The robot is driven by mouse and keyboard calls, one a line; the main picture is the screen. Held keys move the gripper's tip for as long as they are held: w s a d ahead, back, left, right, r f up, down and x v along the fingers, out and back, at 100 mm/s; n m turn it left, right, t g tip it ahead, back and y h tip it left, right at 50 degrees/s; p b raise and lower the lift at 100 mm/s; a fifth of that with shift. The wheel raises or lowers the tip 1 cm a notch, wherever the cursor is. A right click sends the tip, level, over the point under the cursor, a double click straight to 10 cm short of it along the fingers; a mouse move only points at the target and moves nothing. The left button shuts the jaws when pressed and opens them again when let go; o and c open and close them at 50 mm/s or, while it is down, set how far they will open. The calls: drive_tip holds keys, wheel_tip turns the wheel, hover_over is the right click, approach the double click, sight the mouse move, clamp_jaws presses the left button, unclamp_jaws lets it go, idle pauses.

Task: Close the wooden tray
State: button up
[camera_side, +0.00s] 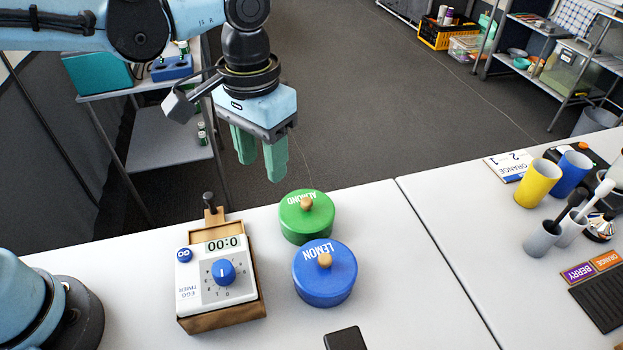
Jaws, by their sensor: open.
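The wooden tray (214,217) shows as a short wooden piece with a dark upright knob (209,199), sticking out at the far side of the white egg timer (205,292). A brown wooden casing (225,318) surrounds the timer's base. How far the tray runs under the timer is hidden. My gripper (260,170) points down with its two green fingers apart and nothing between them. It hangs in the air, up and to the right of the knob in the picture, apart from it.
A green ALMOND canister (305,225) and a blue LEMON canister (325,283) stand right of the timer. A black block (345,339) lies at the front edge of view. Cups and brushes stand at the far right. The white table (400,260) is clear between them.

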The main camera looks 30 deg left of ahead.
drive_tip(key=shift+m, duration=0.8)
drive_tip(key=s+d, duration=0.1)
drive_tip(key=d, duration=0.3)
drive_tip(key=s+d+f, duration=0.1)
drive_tip(key=d, duration=0.3)
drive_tip(key=s+d, duration=0.1)
drive_tip(key=d, duration=0.2)
drive_tip(key=shift+s+d+f, duration=0.25)
drive_tip(key=shift+d+f, duration=0.1)
drive_tip(key=shift+d, duration=0.05)
drive_tip(key=w+a+r+n, duration=0.1)
drive_tip(key=w+a+r, duration=0.15)
drive_tip(key=a, duration=0.75)
drive_tip(key=n, duration=0.2)
approach(208, 195)
drive_tip(key=shift+f, duration=4.35)
clamp_jaws()
